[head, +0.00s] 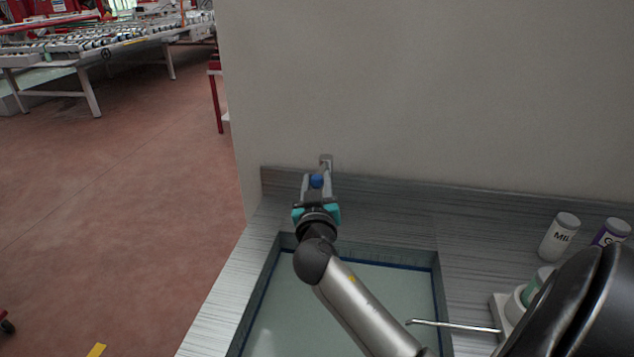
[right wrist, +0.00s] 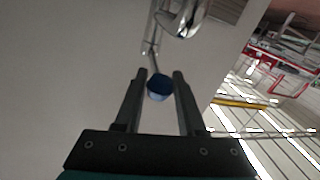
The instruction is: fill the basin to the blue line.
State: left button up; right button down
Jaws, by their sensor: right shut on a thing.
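The basin (head: 440,290) is sunk in the grey metal counter. Its blue line (head: 395,264) runs along the inside of the wall. A pale green, flat surface fills the view inside the basin; it looks close below the line, but I cannot tell the exact gap. My right gripper (head: 317,182) reaches over the basin to the wall behind and is shut on a blue knob (head: 317,181). In the right wrist view the blue knob (right wrist: 159,87) sits between the fingers, with a chrome tap (right wrist: 184,18) beyond it. My left gripper is not in view.
A white bottle (head: 559,237) and a purple-labelled bottle (head: 611,232) stand on the counter at right. A green-topped container (head: 537,287) stands in front of them. A thin bent metal rod (head: 455,326) extends over the basin's right edge. Open floor lies to the left.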

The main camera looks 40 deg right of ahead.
jog(key=shift+s, duration=0.15)
dwell(0.8)
jog(key=shift+s+d+n+t+y+p, duration=0.45)
jog(key=shift+n+t+y, duration=0.1)
jog(key=shift+n+y, duration=0.25)
jog(key=shift+s+d+n+t+y+p, duration=0.4)
jog(key=shift+n+t+y, duration=0.2)
jog(key=shift+y, duration=0.3)
jog(key=shift+s+d+n+t+y+p, duration=0.35)
jog(key=shift+d+n+y, duration=0.65)
jog(key=shift+y, duration=0.65)
jog(key=shift+s+d+n+t+y+p, duration=0.35)
jog(key=shift+d+n+y, duration=0.65)
jog(key=shift+y, duration=0.7)
jog(key=shift+s+d+n+t+y+p, duration=0.35)
jog(key=shift+d+n+y, duration=0.45)
jog(key=shift+n+y, duration=0.65)
jog(key=shift+y, duration=0.3)
jog(key=c, duration=0.5)
grip_release()
